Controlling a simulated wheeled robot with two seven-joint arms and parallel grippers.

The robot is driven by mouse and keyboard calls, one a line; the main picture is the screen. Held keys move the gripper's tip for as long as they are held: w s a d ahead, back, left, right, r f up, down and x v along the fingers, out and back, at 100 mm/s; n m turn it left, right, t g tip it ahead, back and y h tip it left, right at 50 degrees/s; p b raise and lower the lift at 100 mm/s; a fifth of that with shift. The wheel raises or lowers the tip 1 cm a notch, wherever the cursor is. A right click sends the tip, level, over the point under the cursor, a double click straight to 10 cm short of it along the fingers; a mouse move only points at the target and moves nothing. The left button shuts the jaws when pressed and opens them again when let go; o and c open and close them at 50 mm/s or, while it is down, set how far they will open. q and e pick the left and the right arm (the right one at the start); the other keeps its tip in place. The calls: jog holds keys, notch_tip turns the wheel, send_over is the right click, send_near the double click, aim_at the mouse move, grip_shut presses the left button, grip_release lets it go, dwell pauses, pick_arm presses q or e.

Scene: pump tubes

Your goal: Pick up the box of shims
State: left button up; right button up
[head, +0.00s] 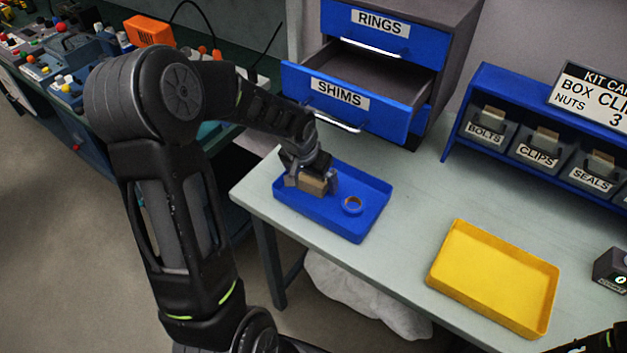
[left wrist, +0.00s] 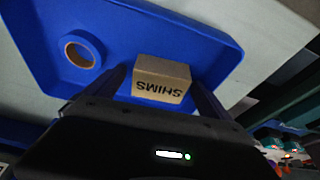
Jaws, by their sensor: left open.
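The box of shims (head: 312,184) is a small brown carton at the left end of the blue tray (head: 340,226). In the left wrist view the box (left wrist: 162,80) shows the word SHIMS, upside down. My left gripper (head: 312,180) is over the tray with its fingers down around the box. In the left wrist view the open fingers of my left gripper (left wrist: 160,92) stand on either side of the box, with a gap on the right; contact on the left is hard to tell. My right gripper is not in view; only a dark part of that arm shows at the bottom right.
A roll-like ring (head: 352,205) lies in the blue tray beside the box. The SHIMS drawer (head: 345,100) stands open behind the tray. An empty yellow tray (head: 490,280) is to the right. Labelled bins (head: 535,148) stand on a blue rack at the back right.

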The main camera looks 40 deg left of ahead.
pick_arm(q)
jog(key=shift+c, duration=0.2)
jog(key=c, duration=1.5)
jog(key=shift+o, duration=0.2)
jog(key=shift+r, duration=0.1)
jog(key=shift+r+b, duration=0.4)
jog(key=shift+r, duration=0.1)
jog(key=s+b, duration=0.1)
jog(key=s, duration=0.2)
jog(key=shift+s+f, duration=0.1)
jog(key=shift+s, duration=0.3)
notch_tip(320, 180, up, 14)
jog(key=b, duration=0.1)
jog(key=shift+s, duration=0.1)
